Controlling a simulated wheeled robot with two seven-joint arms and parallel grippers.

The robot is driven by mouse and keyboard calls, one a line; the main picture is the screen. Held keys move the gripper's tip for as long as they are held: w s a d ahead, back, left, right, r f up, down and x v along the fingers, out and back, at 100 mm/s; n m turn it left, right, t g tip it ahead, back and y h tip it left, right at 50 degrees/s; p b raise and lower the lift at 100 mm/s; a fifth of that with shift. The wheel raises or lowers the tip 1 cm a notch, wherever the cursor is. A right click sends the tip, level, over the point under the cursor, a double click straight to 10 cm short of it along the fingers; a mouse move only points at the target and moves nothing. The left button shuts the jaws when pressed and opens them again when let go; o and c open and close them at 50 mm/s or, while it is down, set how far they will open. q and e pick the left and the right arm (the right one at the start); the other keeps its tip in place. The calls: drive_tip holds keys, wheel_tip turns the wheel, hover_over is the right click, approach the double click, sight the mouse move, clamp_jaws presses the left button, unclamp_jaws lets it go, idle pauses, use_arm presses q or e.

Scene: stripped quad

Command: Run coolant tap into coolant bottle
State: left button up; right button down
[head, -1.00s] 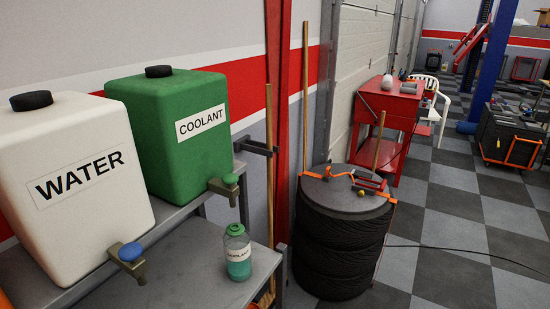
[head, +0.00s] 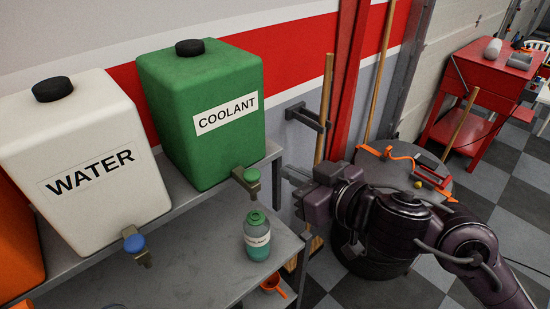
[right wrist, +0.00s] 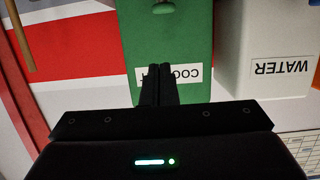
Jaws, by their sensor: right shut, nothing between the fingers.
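The green coolant tank (head: 200,115) stands on the upper shelf. Its tap has a green knob (head: 252,174) at the lower right front. The coolant bottle (head: 257,240), clear with a green top and teal liquid low inside, stands upright on the lower shelf, roughly below the tap. My right gripper (head: 288,174) is to the right of the tap, apart from it, pointing left. In the right wrist view its fingers (right wrist: 158,75) are together and empty before the upside-down tank (right wrist: 190,50); the tap knob (right wrist: 163,7) is at the top edge. My left gripper is not seen.
A white water tank (head: 85,170) with a blue-knobbed tap (head: 134,243) stands left of the coolant tank. An orange funnel (head: 273,285) is by the lower shelf's edge. A broom handle (head: 325,110) and a tyre stack (head: 375,262) are at the right, near my arm.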

hover_over(257, 180)
drive_tip(key=f, duration=0.1)
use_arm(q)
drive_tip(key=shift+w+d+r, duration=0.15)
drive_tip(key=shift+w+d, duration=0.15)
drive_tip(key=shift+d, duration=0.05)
use_arm(e)
drive_tip(key=f, duration=0.4)
drive_tip(key=shift+s+d+f, duration=0.2)
drive_tip(key=shift+d+f, duration=0.05)
drive_tip(key=shift+d, duration=0.05)
drive_tip(key=shift+a, duration=0.1)
drive_tip(key=shift+f, duration=0.1)
drive_tip(key=shift+f+b, duration=0.35)
drive_tip(key=shift+f, duration=0.55)
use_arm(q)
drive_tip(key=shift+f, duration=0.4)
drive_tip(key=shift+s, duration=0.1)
use_arm(e)
drive_tip(key=shift+s+f, duration=0.1)
drive_tip(key=shift+f, duration=0.15)
idle(3.3)
